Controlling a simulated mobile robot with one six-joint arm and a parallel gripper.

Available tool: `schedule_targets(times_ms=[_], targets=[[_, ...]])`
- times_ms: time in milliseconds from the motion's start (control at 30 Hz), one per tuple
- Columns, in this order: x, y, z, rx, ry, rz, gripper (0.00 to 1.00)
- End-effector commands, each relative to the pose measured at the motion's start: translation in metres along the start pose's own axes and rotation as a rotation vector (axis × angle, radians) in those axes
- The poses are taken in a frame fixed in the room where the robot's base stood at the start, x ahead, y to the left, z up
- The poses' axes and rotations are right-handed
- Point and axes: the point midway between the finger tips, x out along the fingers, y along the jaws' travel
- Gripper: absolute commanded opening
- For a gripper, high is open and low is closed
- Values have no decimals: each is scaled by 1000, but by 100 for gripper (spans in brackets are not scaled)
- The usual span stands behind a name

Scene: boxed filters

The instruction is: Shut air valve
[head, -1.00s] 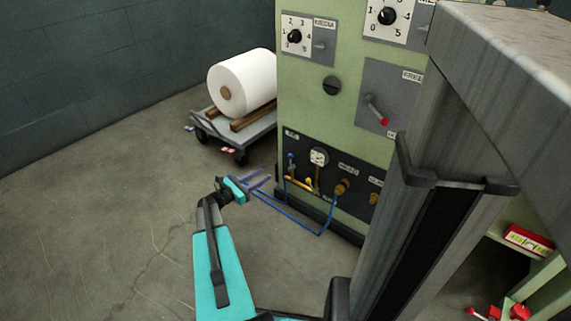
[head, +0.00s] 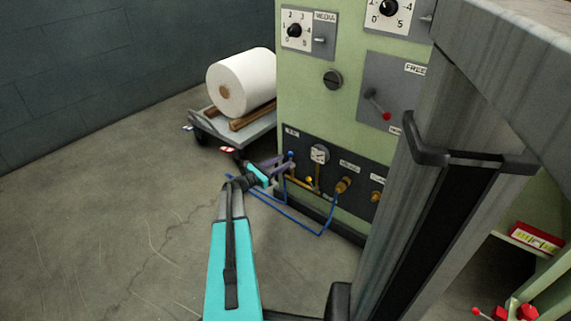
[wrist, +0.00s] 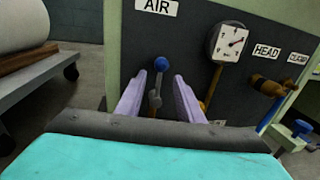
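The air valve is a lever with a blue knob (wrist: 161,64) under the AIR label (wrist: 157,7) on the dark lower panel. In the wrist view its grey handle runs down from the knob, between my two purple fingers. My gripper (wrist: 157,86) is open, with one finger on each side of the lever and a visible gap to both. In the head view my gripper (head: 278,163) is at the left end of the panel, close to the blue knob (head: 291,154). The lower part of the valve is hidden behind my gripper's body.
A round gauge (wrist: 231,42) and brass HEAD fitting (wrist: 266,85) are right of the valve. A blue hose (head: 304,231) hangs in front of the green cabinet (head: 304,95). A cart (head: 232,129) with a white roll (head: 243,82) stands to the left. Open floor lies at left.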

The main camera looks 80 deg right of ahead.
Motion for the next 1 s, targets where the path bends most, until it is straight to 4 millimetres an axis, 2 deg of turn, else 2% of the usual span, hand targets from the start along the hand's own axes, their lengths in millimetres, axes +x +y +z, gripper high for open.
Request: schedule_targets(times_ms=[200,567,600,800,1000], targets=[[20,0,-2,0,0,0,34],[23,0,0,0,0,1,34],[23,0,0,0,0,1,32],[23,0,0,0,0,1,0],[23,0,1,0,-2,0,0]])
